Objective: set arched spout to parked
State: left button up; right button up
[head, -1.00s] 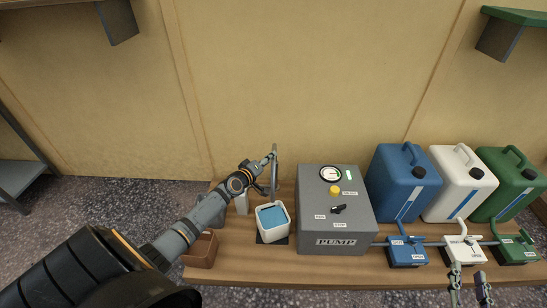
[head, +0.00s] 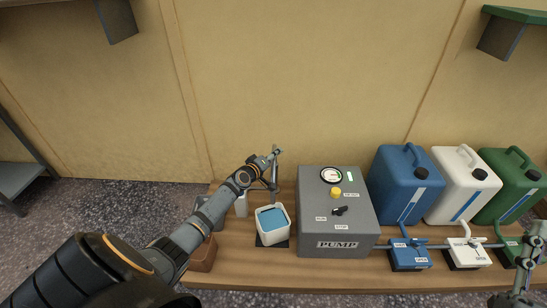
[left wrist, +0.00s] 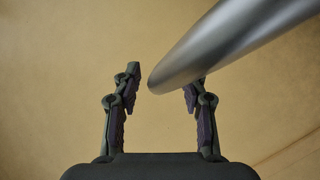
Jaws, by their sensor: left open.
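The arched spout (head: 275,178) is a thin grey metal pipe behind a white tub of blue liquid (head: 287,229), left of the pump box. My left gripper (head: 271,155) is at the spout's upper part and hides some of it. In the left wrist view the spout (left wrist: 235,38) is a thick shiny tube coming in from the upper right. Its rounded end lies between the open fingers of my left gripper (left wrist: 162,80), near the left fingertip. Whether it touches a finger cannot be told. My right gripper (head: 528,258) is at the lower right edge, its jaws unclear.
The grey pump box (head: 337,229) has a gauge, a yellow button and a black knob. Blue (head: 402,180), white (head: 461,180) and green (head: 515,180) canisters stand right, with piped valves before them. A brown box (head: 202,257) is at the bench's left end.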

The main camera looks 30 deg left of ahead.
pick_arm(q)
grip_shut()
dwell(0.5)
